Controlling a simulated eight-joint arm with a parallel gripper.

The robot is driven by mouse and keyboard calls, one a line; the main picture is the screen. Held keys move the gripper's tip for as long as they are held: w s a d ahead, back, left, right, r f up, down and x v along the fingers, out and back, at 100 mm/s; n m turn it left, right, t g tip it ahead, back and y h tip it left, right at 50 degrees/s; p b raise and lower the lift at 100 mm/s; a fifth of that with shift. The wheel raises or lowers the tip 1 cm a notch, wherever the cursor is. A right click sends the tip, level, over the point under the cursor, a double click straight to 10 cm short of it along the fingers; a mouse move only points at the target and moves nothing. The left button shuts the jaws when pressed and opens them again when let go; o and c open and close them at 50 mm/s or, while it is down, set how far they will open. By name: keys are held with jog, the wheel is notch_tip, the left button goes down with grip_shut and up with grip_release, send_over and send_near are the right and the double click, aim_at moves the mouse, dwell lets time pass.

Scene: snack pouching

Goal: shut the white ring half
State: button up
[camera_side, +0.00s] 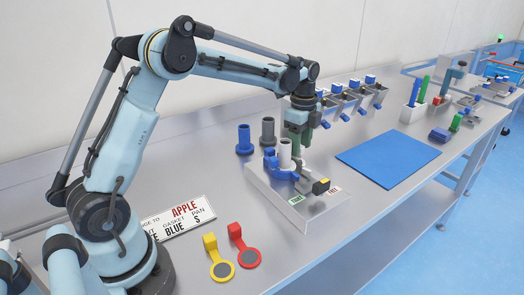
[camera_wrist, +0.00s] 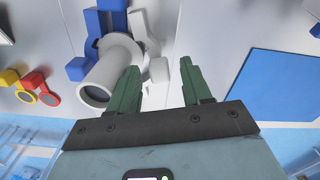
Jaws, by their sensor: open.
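A fixture on a pale base plate (camera_side: 290,208) holds an upright white tube (camera_side: 285,152), with a blue ring half (camera_side: 281,174) beside it. In the wrist view the white tube (camera_wrist: 108,72) has blue parts (camera_wrist: 80,68) on its left. A white part (camera_wrist: 158,70), apparently the white ring half, is on its right; whether it stands open or closed I cannot tell. My gripper (camera_side: 298,148) is over the fixture, beside the tube. In the wrist view its green fingers (camera_wrist: 158,64) are apart, with the white part showing between them. Contact is not clear.
A blue tube (camera_side: 244,140) and a grey tube (camera_side: 267,132) stand behind the fixture. A blue mat (camera_side: 388,158) lies to the right. Yellow (camera_side: 221,263) and red (camera_side: 248,252) tags and a lettered sign (camera_side: 180,220) lie at the front left. Several bins (camera_side: 350,98) line the back.

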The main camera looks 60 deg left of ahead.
jog(key=n, duration=0.2)
jog(key=w+a+n, duration=0.1)
jog(key=a+n, duration=0.1)
jog(key=n, duration=0.1)
jog(key=shift+w+n, duration=0.3)
jog(key=shift+w, duration=0.1)
notch_tip(320, 180, up, 13)
jog(key=a+n, duration=0.1)
jog(key=n, duration=0.5)
jog(key=shift+s+d+r+t, duration=1)
jog(key=shift+s+d, duration=0.55)
jog(key=shift+s, duration=0.1)
jog(key=s+d+f+n+t, duration=0.25)
jog(key=s+d+f, duration=0.2)
jog(key=s, duration=0.45)
jog(key=s+d+f+n+t, duration=0.1)
jog(key=s+d+f+t, duration=0.3)
jog(key=s, duration=0.5)
jog(key=n, duration=0.3)
jog(key=s+a+r+n+g, duration=0.1)
jog(key=n, duration=0.3)
jog(key=s+a+n+y, duration=0.1)
jog(key=n, duration=0.2)
jog(key=shift+a+r+n+g, duration=0.15)
jog(key=shift+n+g, duration=0.1)
jog(key=shift+n, duration=0.1)
